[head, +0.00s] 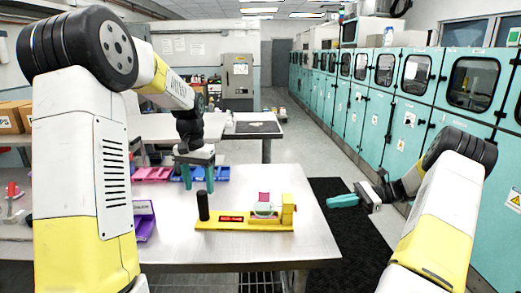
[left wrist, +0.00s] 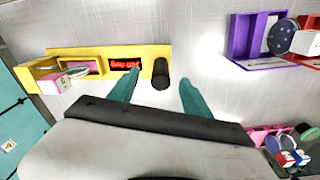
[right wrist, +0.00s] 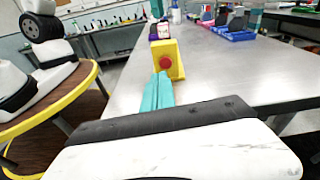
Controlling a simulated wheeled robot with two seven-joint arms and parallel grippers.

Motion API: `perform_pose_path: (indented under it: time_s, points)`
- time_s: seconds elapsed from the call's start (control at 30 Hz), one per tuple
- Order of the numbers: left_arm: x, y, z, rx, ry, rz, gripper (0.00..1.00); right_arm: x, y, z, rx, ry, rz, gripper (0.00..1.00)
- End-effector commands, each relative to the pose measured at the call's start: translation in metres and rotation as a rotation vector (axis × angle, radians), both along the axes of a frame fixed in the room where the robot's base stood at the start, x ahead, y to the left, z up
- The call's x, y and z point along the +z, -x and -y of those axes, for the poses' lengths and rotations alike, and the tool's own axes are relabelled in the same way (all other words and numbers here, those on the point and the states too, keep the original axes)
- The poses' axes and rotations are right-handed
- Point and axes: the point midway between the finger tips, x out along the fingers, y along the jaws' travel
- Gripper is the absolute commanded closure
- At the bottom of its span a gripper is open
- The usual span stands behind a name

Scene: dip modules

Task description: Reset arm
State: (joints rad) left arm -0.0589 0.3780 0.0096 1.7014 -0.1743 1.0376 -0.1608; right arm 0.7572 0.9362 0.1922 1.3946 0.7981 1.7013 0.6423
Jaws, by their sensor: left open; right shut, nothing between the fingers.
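My left gripper (head: 198,178) hangs over the table with its teal fingers pointing down and apart, holding nothing. In the left wrist view its fingers (left wrist: 160,92) are spread, with a black cylinder (left wrist: 161,74) seen between them. My right gripper (head: 345,201) is off the table's right edge, over the dark floor mat, its teal fingers together and empty. In the right wrist view the closed fingers (right wrist: 158,92) point toward the end of the yellow device (head: 243,223), which bears a red button (right wrist: 166,62). The device lies on the table with a red display and a pink block on it.
The metal table (head: 300,245) has clear room at front and right. A purple bin (head: 145,219) stands at the left, with pink bins (head: 153,174) and blue bins (head: 222,173) behind. Teal cabinets (head: 400,120) line the right side.

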Motion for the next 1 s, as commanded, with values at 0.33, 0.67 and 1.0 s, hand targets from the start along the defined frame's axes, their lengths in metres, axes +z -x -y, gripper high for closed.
perform_pose_path:
  time_s: [0.33,0.67,1.0]
  points:
    - [0.072,0.075,0.000,0.075,0.064,0.149,0.43,0.091,0.054,-0.089,0.288,0.496,0.341,1.00]
    - [0.107,0.155,0.002,0.146,0.135,0.284,0.43,0.147,0.137,-0.128,0.547,0.895,0.785,1.00]
    - [0.111,0.232,0.007,0.215,0.215,0.414,0.43,0.175,0.218,-0.137,0.765,1.210,1.310,1.00]
